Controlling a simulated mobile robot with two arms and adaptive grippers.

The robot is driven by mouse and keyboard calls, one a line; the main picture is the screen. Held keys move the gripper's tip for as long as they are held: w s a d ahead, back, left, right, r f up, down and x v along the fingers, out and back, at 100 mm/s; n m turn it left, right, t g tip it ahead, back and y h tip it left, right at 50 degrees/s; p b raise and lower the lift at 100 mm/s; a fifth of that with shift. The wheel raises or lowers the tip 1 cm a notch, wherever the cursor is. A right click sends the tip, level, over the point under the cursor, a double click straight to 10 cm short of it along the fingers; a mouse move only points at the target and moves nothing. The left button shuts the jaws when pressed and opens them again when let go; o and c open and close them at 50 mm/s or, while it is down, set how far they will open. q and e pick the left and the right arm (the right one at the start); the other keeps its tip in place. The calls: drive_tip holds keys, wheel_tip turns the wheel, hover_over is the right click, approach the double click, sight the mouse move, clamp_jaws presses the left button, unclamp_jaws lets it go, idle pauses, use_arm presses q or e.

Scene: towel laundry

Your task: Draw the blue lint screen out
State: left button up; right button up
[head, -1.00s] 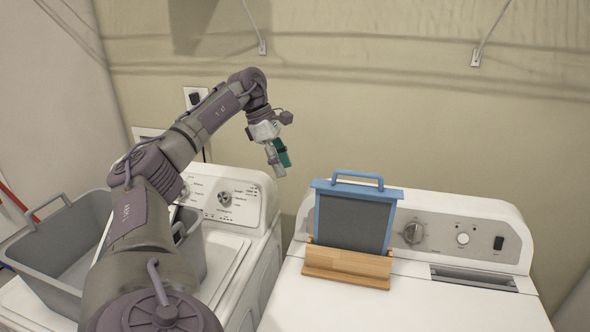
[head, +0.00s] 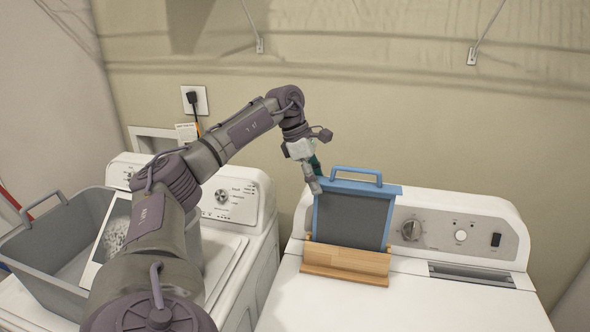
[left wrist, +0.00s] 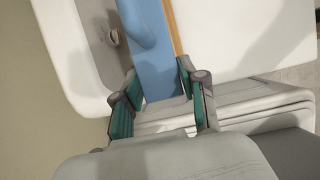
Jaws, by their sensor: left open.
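The blue lint screen (head: 350,218), a blue frame with dark mesh and a top handle, stands upright, leaning slightly back, in a wooden holder (head: 345,264) on the right machine. My left gripper (head: 314,184) is at the screen's upper left corner, and its fingers partly overlap the frame there. In the left wrist view, the open fingers (left wrist: 158,88) are on either side of the end of the blue frame (left wrist: 155,55). I cannot tell whether they touch it. My right gripper is not in view.
The right machine's panel has a dial (head: 411,230); its top (head: 400,305) is clear in front of the holder. A grey basket (head: 40,265) with a white-framed, speckled panel (head: 112,235) stands on the left machine. A wall outlet (head: 195,100) is behind my arm.

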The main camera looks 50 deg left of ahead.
use_arm(q)
drive_tip(key=shift+w+d+f+p, duration=0.35)
drive_tip(key=shift+w+d+f, duration=0.5)
drive_tip(key=shift+d, duration=0.2)
drive_tip(key=shift+w+d+f, duration=0.1)
drive_tip(key=shift+f, duration=0.5)
drive_tip(key=shift+r, duration=0.1)
clamp_jaws()
